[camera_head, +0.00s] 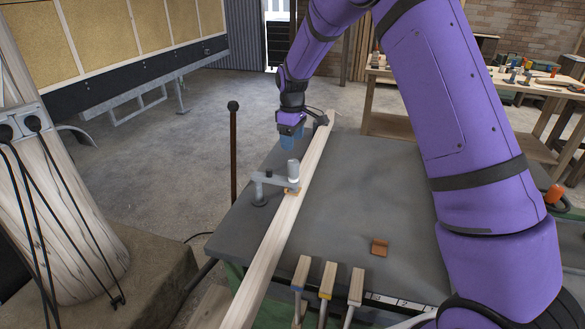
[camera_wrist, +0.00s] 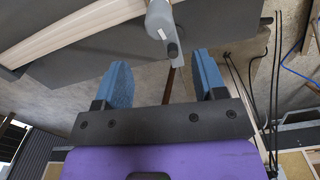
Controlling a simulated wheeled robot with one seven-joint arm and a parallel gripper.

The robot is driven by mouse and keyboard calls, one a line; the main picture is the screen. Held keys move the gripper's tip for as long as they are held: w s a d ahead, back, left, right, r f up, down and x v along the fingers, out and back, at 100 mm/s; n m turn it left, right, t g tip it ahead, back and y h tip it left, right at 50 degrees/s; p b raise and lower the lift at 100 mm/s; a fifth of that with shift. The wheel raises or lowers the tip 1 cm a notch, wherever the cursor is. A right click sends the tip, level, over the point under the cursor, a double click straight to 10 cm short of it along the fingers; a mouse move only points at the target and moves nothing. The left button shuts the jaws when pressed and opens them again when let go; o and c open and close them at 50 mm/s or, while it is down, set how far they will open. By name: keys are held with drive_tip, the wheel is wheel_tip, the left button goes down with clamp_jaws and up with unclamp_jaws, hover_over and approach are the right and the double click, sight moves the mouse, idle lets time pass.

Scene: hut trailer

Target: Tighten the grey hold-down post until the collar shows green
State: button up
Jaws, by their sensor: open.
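The grey hold-down (camera_head: 266,181) stands on the dark bench top, its arm reaching over a long pale board (camera_head: 283,217). Its upright grey post (camera_head: 293,169) has a pale lower part and stands above a small tan pad on the board. I see no green on it. In the wrist view a grey cylinder (camera_wrist: 160,18) with a white mark, seemingly the post, shows at the top, beyond the fingertips. My gripper (camera_head: 291,143) has blue fingers and is open and empty, just behind and above the post in the head view. In the wrist view the fingers (camera_wrist: 161,65) are wide apart.
A second fitting (camera_head: 323,119) sits at the board's far end. A dark upright rod (camera_head: 233,150) stands left of the bench (camera_head: 345,195). The bench's middle right is clear.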

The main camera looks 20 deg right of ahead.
sight(292, 161)
drive_tip(key=shift+f+n, duration=0.15)
drive_tip(key=shift+n, duration=0.15)
wheel_tip(292, 161, down, 10)
drive_tip(key=shift+f, duration=0.2)
idle(0.3)
drive_tip(key=c, duration=0.9)
